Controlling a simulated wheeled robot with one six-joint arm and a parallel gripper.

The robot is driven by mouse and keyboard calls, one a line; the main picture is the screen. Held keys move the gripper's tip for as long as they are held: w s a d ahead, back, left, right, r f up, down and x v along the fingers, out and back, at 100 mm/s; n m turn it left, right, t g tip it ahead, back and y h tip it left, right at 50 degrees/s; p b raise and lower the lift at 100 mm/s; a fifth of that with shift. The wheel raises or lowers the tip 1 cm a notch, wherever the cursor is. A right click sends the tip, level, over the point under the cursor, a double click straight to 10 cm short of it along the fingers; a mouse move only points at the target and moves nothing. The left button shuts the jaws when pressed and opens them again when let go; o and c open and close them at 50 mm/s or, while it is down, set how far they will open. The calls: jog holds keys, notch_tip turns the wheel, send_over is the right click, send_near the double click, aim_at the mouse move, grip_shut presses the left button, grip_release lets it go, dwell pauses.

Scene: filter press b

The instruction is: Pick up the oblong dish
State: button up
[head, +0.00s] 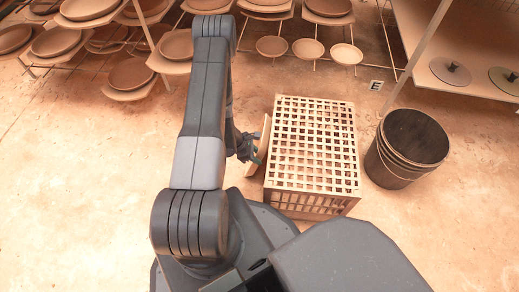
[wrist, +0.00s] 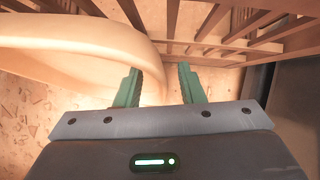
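The oblong dish (head: 261,146) is pale tan and stands steeply tilted on the floor, beside the left side of a slatted crate (head: 313,150). In the wrist view the dish (wrist: 70,45) fills the upper left, with its curved rim running down between my fingertips. My gripper (wrist: 160,70) is open, its green fingers apart. The left finger overlaps the dish in the picture; a gap shows between the rim and the right finger. In the head view my gripper (head: 250,153) is at the dish's near left side, partly hidden by my arm. I cannot tell whether it touches the dish.
The crate's slats (wrist: 225,45) are close beyond my fingers. A dark bucket (head: 407,148) stands right of the crate. Racks with several round dishes (head: 130,74) line the back, and a shelf (head: 450,72) is at the back right. The floor at left is clear.

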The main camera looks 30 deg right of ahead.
grip_shut()
jog(key=shift+s, duration=0.1)
dwell(1.2)
